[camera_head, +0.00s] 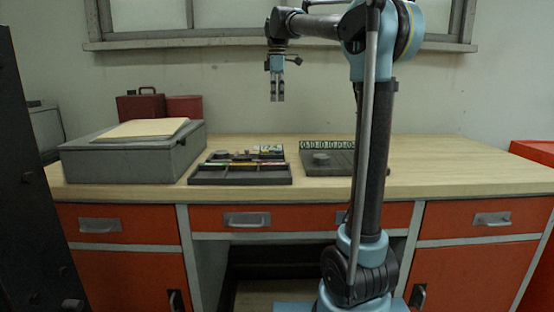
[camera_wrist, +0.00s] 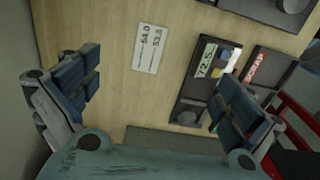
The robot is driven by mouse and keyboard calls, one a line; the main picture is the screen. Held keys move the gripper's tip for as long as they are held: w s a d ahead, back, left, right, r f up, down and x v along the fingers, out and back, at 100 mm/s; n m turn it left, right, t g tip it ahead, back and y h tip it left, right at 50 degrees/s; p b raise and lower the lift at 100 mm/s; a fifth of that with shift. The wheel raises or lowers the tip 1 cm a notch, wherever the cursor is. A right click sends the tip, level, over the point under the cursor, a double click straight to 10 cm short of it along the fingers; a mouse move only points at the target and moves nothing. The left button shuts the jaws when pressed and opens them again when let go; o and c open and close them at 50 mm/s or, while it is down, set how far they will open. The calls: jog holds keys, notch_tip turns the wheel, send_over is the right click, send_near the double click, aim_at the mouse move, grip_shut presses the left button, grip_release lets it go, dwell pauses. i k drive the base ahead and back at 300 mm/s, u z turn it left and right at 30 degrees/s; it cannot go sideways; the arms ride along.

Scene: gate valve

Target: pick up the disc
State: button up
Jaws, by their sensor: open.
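My gripper (camera_head: 277,99) hangs fingers-down in the air above the back of the wooden desk, open and empty. Its two spread fingers show left and right in the wrist view (camera_wrist: 158,85). A grey round disc (camera_head: 320,156) lies on a dark grey board (camera_head: 330,170), below and to the right of my gripper in the head view. A rounded part on that board shows cut off at the top right of the wrist view (camera_wrist: 292,5). A smaller grey round piece (camera_head: 223,154) lies in the dark tray (camera_head: 240,180); it also shows in the wrist view (camera_wrist: 187,117).
A large grey box (camera_head: 133,158) with papers (camera_head: 135,131) stands at the left. Red cases (camera_head: 142,106) stand behind it. A printed label (camera_wrist: 149,48) lies on the desk. My arm's column covers part of the board's right side. The desk right of it is clear.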

aim_at(220, 154)
jog(key=k, duration=1)
jog(key=u, duration=0.05)
